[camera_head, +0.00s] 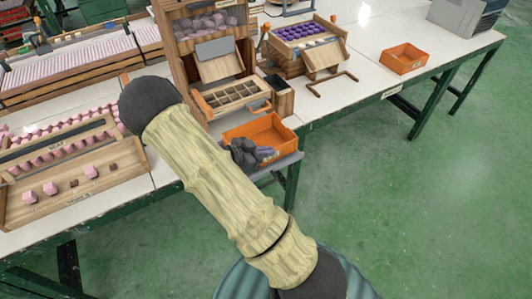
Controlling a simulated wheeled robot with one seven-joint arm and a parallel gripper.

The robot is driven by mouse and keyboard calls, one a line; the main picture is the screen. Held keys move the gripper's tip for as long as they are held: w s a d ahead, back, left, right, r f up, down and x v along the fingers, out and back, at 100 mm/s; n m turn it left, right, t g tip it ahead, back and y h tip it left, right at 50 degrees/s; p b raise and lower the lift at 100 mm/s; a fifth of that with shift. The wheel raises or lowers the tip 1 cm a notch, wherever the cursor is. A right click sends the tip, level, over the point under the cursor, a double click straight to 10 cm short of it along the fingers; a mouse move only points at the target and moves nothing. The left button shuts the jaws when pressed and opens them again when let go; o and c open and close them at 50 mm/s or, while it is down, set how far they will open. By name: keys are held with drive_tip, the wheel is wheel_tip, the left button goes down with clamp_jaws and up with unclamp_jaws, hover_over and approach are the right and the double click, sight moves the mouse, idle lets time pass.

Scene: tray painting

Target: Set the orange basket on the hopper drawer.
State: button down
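An orange basket (272,127), open-topped and seemingly empty, sits at the table's front edge, just in front of the wooden hopper. The hopper's drawer (232,97), a wooden tray divided into small compartments, sticks out behind and left of this basket. My gripper (265,153), dark grey, is at the basket's near left side and covers part of that wall. Whether its fingers are open or shut on the wall cannot be told. A second orange basket (404,59) stands apart on the right part of the table.
The hopper (177,60) holds pinkish pieces behind its front. A wooden rack with purple pieces (305,34) stands right of it. A wooden tray with pink pieces (75,190) lies at left. A grey ledge (285,163) juts out below the near basket. Green floor is clear at right.

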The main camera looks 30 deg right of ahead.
drive_tip(key=shift+f, duration=0.35)
drive_tip(key=shift+f, duration=0.15)
drive_tip(key=c, duration=1.6)
unclamp_jaws()
drive_tip(key=shift+c, duration=0.2)
drive_tip(key=shift+a+r, duration=0.15)
drive_tip(key=shift+r, duration=0.1)
drive_tip(key=v, duration=1.1)
drive_tip(key=shift+a, duration=0.3)
drive_tip(key=shift+r, duration=0.15)
